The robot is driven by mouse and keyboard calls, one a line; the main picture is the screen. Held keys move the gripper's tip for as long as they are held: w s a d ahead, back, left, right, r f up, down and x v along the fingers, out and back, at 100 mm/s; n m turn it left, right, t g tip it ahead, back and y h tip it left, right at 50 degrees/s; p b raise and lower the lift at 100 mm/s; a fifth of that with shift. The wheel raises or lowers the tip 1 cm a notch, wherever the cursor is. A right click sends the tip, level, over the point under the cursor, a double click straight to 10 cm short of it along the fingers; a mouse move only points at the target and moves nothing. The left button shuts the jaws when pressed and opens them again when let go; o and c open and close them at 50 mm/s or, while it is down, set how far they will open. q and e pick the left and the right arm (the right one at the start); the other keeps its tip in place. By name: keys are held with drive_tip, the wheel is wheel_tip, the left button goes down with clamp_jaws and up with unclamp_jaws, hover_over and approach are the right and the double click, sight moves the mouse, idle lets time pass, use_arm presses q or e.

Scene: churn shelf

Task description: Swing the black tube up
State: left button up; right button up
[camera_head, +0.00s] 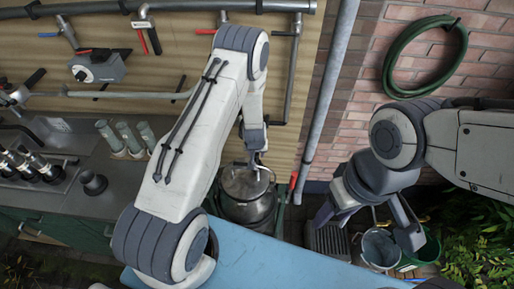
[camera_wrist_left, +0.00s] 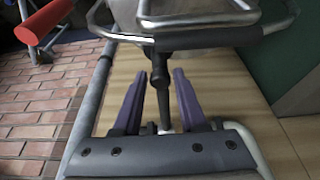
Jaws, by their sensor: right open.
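A black tube (camera_wrist_left: 162,75) stands between the two purple fingers of my left gripper (camera_wrist_left: 168,85) in the left wrist view, with narrow gaps visible on both sides. Its lower end looks pale. In the head view my left gripper (camera_head: 258,160) is above the metal churn (camera_head: 247,190), mostly hidden behind my arm, and I cannot make out the tube there. My right gripper (camera_head: 368,230) is open and empty, with its fingers spread over the floor at the right.
A metal bucket (camera_head: 379,248) stands below my right gripper. The blue surface (camera_head: 265,262) is bare. Left is a steel counter (camera_head: 62,205) with several pale cups. A grey pipe (camera_head: 325,95) runs down the wall, and a green hose (camera_head: 425,57) hangs on brick.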

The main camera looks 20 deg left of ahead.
use_arm(q)
clamp_jaws()
drive_tip(key=shift+w+r+p, duration=0.15)
drive_tip(key=shift+r+p, duration=0.55)
drive_tip(key=shift+r, duration=0.2)
drive_tip(key=shift+w+r+p, duration=0.1)
drive_tip(key=shift+r+p, duration=0.6)
drive_tip(key=shift+r, duration=0.2)
drive_tip(key=r+p, duration=0.1)
drive_tip(key=w+r+p, duration=0.1)
drive_tip(key=r+p, duration=0.1)
drive_tip(key=shift+a, duration=0.2)
drive_tip(key=shift+r, duration=0.1)
